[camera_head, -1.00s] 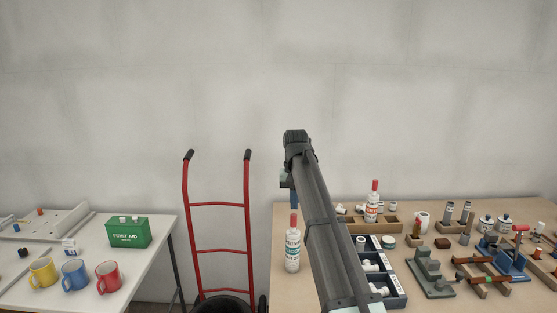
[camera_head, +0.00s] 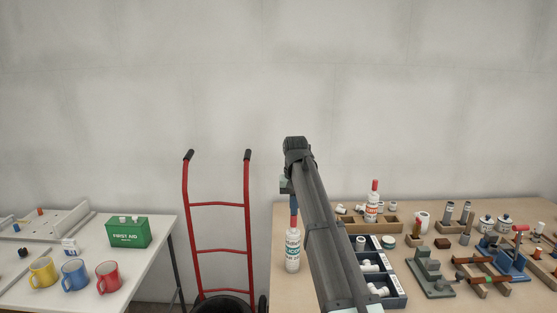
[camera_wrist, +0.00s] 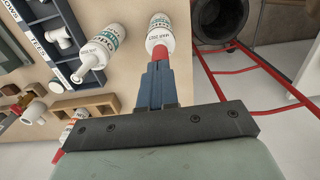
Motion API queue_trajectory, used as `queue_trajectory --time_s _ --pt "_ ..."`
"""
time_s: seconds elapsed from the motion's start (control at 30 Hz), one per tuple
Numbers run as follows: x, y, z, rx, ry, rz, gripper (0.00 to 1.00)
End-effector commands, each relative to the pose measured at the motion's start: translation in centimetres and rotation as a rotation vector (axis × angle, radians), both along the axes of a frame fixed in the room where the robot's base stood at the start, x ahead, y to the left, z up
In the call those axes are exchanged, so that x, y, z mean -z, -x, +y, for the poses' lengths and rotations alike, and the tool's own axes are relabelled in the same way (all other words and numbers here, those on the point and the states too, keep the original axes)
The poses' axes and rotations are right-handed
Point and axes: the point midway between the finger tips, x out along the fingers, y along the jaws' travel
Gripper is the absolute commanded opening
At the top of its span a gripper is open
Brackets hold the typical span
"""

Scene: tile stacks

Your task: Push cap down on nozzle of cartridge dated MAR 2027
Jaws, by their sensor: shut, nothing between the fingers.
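A white cartridge (camera_head: 292,250) with a green-lettered label stands upright at the table's left side, left of my arm. It also shows in the wrist view (camera_wrist: 160,30), where its date looks like MAR 2027. A red cap (camera_wrist: 160,53) covers its nozzle; I cannot tell how far it is seated. My gripper (camera_wrist: 156,72) is shut and empty. Its blue fingertips (camera_head: 294,208) are right over the cap, seemingly at its top; contact is not clear. A second white cartridge (camera_wrist: 103,45) with a bare white nozzle stands beside it, hidden behind my arm in the head view.
A third cartridge (camera_head: 371,210) with a red cap stands by the wooden tray (camera_head: 385,226) at the back. A dark divided bin (camera_head: 396,296) with white fittings lies right of my arm. A red hand truck (camera_head: 218,250) stands left of the table.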

Motion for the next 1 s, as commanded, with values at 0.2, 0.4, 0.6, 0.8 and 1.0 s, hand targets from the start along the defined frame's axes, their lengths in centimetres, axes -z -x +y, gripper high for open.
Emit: queue_trajectory --time_s 0.2,0.4,0.6,0.8,1.0 --pt "0.3 0.0 0.0 0.000 0.000 0.000 0.00" --pt "0.3 0.0 0.0 0.000 0.000 0.000 0.00" --pt "-0.3 -0.1 0.0 0.000 0.000 -0.001 0.00" --pt "-1.6 -0.1 0.0 0.000 0.000 -0.002 0.00" --pt "-2.9 -0.1 0.0 0.000 0.000 -0.001 0.00"
